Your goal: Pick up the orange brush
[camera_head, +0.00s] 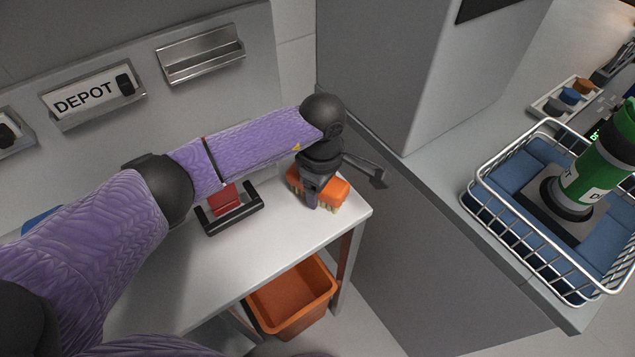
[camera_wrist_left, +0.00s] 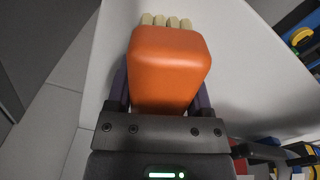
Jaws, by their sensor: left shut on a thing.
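The orange brush (camera_head: 333,191) is at the right end of the white table in the head view, with pale bristles along its lower edge. My left gripper (camera_head: 312,200) reaches down over it and is shut on it. In the left wrist view the orange block of the brush (camera_wrist_left: 168,62) fills the space between the two dark fingers of my left gripper (camera_wrist_left: 162,90), with its pale bristle tufts beyond. I cannot tell whether the brush still touches the tabletop. My right gripper is not in view.
The white table (camera_head: 300,235) also holds a black holder with a red block (camera_head: 224,200). An orange bin (camera_head: 290,296) stands below. A wire basket (camera_head: 480,205) with blue padding and a green bottle (camera_head: 590,170) is on the right counter. A grey wall stands close behind.

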